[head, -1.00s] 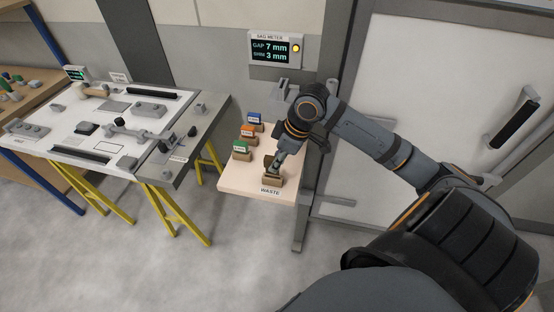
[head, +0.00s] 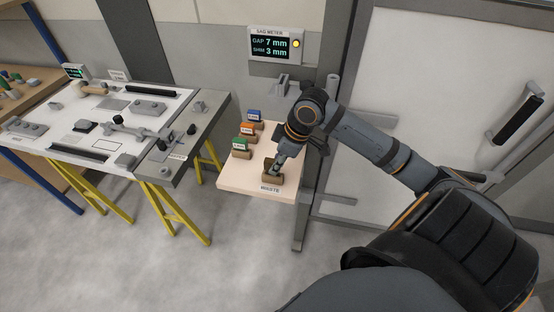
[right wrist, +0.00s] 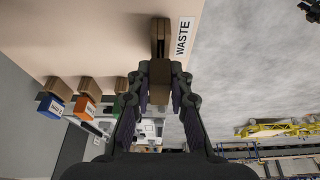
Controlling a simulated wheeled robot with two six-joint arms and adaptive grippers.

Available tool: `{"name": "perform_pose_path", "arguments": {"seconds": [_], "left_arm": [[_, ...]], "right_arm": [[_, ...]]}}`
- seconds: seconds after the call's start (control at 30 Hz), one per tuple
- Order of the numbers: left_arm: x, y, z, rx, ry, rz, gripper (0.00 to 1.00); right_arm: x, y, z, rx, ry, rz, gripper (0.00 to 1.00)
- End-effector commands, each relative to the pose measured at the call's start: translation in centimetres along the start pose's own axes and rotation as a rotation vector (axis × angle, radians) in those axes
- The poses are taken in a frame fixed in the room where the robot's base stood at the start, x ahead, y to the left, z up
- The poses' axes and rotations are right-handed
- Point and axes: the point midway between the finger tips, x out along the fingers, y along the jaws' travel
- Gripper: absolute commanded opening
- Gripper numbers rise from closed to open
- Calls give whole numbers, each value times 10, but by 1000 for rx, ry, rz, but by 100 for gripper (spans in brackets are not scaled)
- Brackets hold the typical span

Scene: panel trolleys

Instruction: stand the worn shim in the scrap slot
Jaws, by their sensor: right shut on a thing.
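The scrap slot is a brown block (head: 271,179) behind the WASTE label on the pale shelf, and it also shows in the right wrist view (right wrist: 165,32). My right gripper (head: 275,168) is right at this block, pointing down. In the right wrist view my right gripper (right wrist: 160,88) is shut on a brown piece, seemingly the worn shim (right wrist: 160,74), between its fingertips. The shim lines up with the slot block, but I cannot tell how deep it sits. The fingers partly hide it in the head view. My left gripper is not in view.
Green (head: 240,144), orange (head: 247,129) and blue (head: 254,116) labelled pieces stand in brown blocks on the shelf (head: 232,178). A gauge (head: 275,46) on the wall reads GAP 7 mm, SHIM 3 mm. A panel trolley (head: 205,120) stands left; a white door is right.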

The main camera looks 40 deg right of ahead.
Motion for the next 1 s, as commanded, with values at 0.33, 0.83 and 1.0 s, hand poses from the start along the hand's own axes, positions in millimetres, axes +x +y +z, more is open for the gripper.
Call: {"name": "perform_pose_path", "arguments": {"seconds": [0.33, 0.83, 1.0], "left_arm": [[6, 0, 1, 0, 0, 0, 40], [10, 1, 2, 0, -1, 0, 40], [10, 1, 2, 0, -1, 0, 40]], "right_arm": [[9, 0, 3, 0, 0, -1, 0], [17, 0, 6, 0, 0, 0, 33], [17, 0, 6, 0, 0, 0, 46]]}}
